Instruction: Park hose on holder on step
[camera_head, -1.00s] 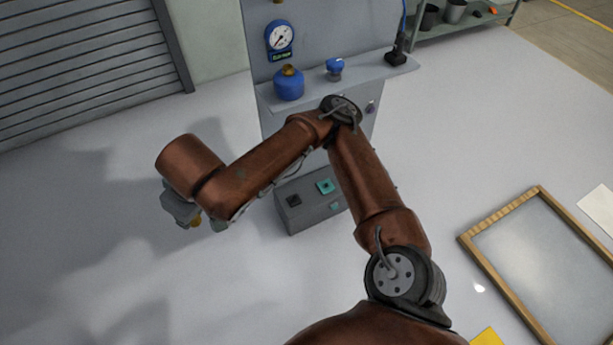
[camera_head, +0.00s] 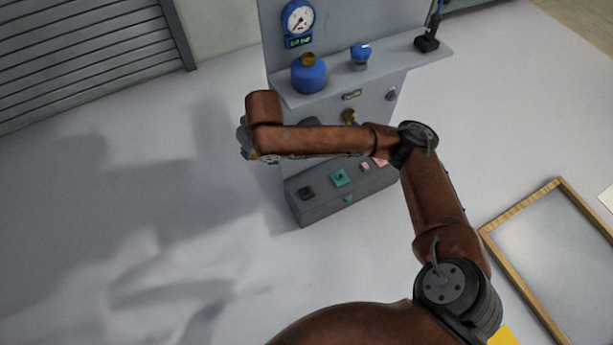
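My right arm comes in from the bottom right and bends left across the grey station. My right gripper (camera_head: 247,145) is at its far left end, mostly hidden behind the wrist. A small gold bit shows beside it, but I cannot tell whether the gripper holds anything. The grey step (camera_head: 320,208) is at the station's foot, right of and below the gripper. On its top are a black square fitting (camera_head: 306,193), a teal one (camera_head: 340,178) and a pink one partly behind my arm. A black fitting with a blue hose (camera_head: 428,42) stands at the shelf's right end. My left gripper is out of view.
The station shelf (camera_head: 400,65) bears a blue canister (camera_head: 309,74) and a blue-capped part (camera_head: 360,54). A gauge (camera_head: 298,19) is above. A wood-framed panel (camera_head: 510,225) lies at right. The floor at left is clear.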

